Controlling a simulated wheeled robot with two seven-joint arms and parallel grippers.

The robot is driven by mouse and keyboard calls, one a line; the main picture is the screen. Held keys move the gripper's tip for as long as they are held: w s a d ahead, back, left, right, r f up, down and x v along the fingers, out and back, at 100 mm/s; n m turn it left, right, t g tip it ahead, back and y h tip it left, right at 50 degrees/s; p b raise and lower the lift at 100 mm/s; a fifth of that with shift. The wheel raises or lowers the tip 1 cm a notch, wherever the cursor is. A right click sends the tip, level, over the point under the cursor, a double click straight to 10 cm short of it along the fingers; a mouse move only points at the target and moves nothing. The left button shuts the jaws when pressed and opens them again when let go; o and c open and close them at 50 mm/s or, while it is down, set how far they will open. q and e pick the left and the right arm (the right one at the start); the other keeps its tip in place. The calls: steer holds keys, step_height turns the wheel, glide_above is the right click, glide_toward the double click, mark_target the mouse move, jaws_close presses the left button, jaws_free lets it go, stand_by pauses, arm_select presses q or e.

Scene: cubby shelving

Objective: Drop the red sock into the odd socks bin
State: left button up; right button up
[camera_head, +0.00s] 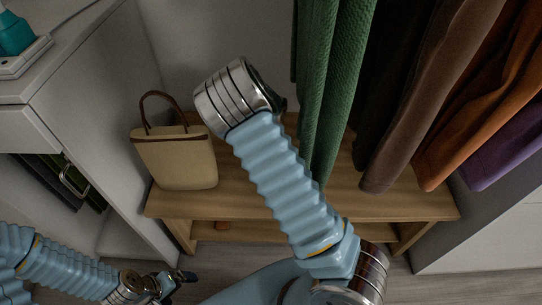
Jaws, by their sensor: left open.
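No red sock and no bin marked for odd socks can be made out in this view. My left gripper (184,277) is at the bottom left, low over the floor in front of the bench. It is small and dark here; its jaws are open and I see nothing between them. My right arm rises through the middle, in front of the bench. Its silver end is near the back wall, and a dark bit shows beside it. The right jaws are hidden, so their state does not show.
A tan bag (176,160) with brown handles stands on the wooden bench (395,206). Green (335,90), brown and orange clothes hang at the right. A white cabinet (95,110) stands at the left.

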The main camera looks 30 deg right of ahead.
steer(key=shift+s+f, duration=0.15)
steer(key=shift+f, duration=0.25)
